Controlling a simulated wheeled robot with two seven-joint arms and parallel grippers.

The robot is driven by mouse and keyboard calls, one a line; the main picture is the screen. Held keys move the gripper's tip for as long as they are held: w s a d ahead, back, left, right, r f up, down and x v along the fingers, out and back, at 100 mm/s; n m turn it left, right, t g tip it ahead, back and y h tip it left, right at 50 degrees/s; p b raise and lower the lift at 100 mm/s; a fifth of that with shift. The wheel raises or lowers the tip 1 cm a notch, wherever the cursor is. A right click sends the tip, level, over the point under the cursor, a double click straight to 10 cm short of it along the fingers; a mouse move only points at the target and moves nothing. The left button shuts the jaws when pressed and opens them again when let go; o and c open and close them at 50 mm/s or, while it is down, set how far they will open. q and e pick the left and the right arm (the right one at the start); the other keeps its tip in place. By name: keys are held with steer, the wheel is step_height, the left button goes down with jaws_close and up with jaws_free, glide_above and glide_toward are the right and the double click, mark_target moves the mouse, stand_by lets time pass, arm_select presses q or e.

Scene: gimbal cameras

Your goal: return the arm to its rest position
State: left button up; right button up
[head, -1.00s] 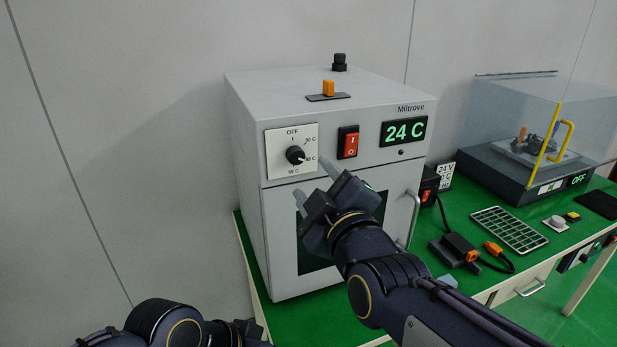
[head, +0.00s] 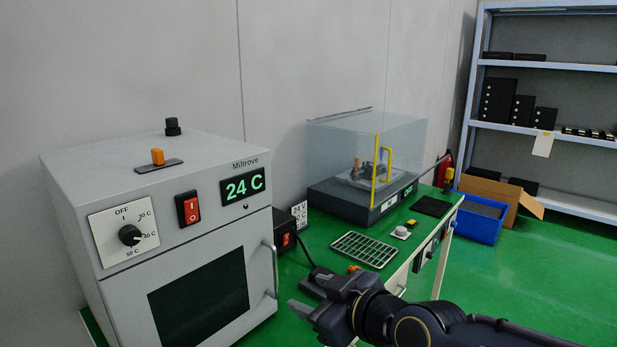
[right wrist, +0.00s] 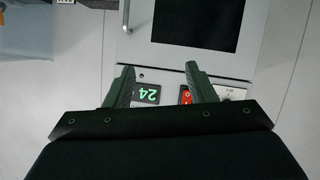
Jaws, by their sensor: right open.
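My right gripper (head: 306,308) is at the lower middle of the head view, in front of and to the right of the grey oven (head: 100,190). Its jaws are open and empty, apart from the oven. In the right wrist view the two fingers (right wrist: 160,85) stand apart, with the oven's display (right wrist: 147,94) and red switch (right wrist: 186,96) showing between them, upside down. The right forearm comes in from the lower right of the head view. My left gripper is out of view.
The oven has a dial (head: 130,235) and a door handle (head: 271,268). A metal rack (head: 364,249) lies on the green bench. A clear-hooded machine (head: 365,150) stands behind it. A blue bin (head: 483,218), a cardboard box and shelves (head: 545,125) are at the right. Green floor is open at the lower right.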

steer(key=s+d+f+m+g+h, duration=0.1)
steer(key=s+d+f+m, duration=0.2)
steer(key=d, duration=0.3)
steer(key=s+d+f+m+h, duration=0.1)
steer(key=s+d+f+m, duration=0.15)
steer(key=d, duration=0.35)
steer(key=s+d+f+m+g+h, duration=0.1)
steer(key=s+d+f+m, duration=0.2)
steer(key=s, duration=0.4)
steer(key=s+d+f+m+g+h, duration=0.2)
steer(key=s+d+f+m, duration=0.2)
steer(key=s, duration=0.4)
step_height(320, 180, down, 2)
steer(key=shift+s+d+f+g, duration=0.1)
steer(key=shift+s+d+g, duration=0.2)
steer(key=shift+d, duration=0.2)
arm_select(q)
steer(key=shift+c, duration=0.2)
arm_select(e)
steer(key=shift+w, duration=0.1)
